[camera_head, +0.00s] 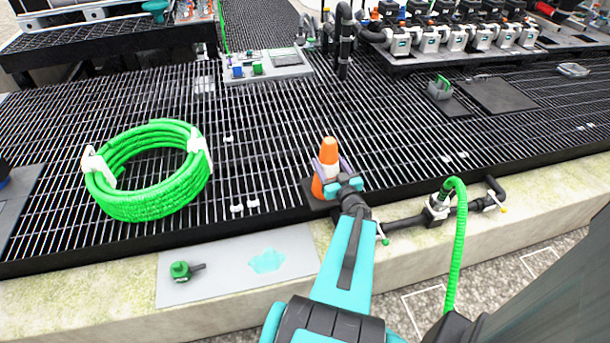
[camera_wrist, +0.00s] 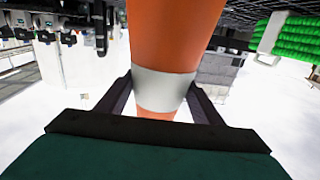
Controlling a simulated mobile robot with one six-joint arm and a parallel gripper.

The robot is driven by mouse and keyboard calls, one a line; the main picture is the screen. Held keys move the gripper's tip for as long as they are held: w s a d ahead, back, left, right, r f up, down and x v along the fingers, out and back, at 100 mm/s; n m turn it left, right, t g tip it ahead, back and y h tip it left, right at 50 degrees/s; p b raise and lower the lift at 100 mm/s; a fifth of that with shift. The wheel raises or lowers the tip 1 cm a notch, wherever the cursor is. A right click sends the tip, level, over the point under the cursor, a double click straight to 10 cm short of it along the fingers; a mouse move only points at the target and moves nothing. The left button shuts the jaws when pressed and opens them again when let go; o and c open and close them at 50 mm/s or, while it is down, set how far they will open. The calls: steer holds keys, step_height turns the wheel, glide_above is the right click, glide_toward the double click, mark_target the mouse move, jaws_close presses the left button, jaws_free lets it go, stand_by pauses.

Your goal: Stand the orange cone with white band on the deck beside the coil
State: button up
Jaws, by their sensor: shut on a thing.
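The orange cone with a white band (camera_head: 329,150) is upright near the front edge of the grated deck, with a dark base at its foot. My gripper (camera_head: 327,172) is shut on the cone around its banded part. In the wrist view the cone (camera_wrist: 170,85) stands between the two dark fingers (camera_wrist: 165,100). I cannot tell whether its base touches the deck. The green coil (camera_head: 150,170), tied with white straps, lies on the deck (camera_head: 265,150) to the left of the cone, with a gap between them. The coil also shows in the wrist view (camera_wrist: 298,38).
A grey plate (camera_head: 215,285) with a green fitting (camera_head: 181,270) lies on the front ledge. Small white pieces (camera_head: 245,206) sit on the grating between coil and cone. A green hose (camera_head: 459,235) and black pipe are at right. Valve units stand at the back.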

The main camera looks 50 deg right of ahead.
steer(key=shift+s+d+f+m+h, duration=0.2)
steer(key=shift+s+d, duration=0.1)
steer(key=shift+s, duration=0.25)
steer(key=shift+s+d+f+m+h, duration=0.1)
steer(key=shift+s+d+f+h, duration=0.15)
steer(key=shift+s, duration=0.3)
steer(key=shift+r, duration=0.1)
steer(key=shift+d, duration=0.1)
steer(key=w+d+b, duration=0.1)
steer(key=b, duration=0.2)
steer(key=d+b, duration=0.1)
steer(key=b, duration=0.3)
steer(key=w+d+f+b, duration=0.1)
steer(key=d+b, duration=0.1)
steer(key=b, duration=0.1)
steer(key=shift+w, duration=0.35)
steer(key=shift+w+d+b, duration=0.15)
steer(key=shift+d+b, duration=0.05)
steer(key=shift+b, duration=0.7)
steer(key=w+d+b, duration=0.3)
steer(key=w+d, duration=0.2)
steer(key=d, duration=0.4)
steer(key=shift+w+f, duration=0.25)
steer(key=shift+w, duration=0.15)
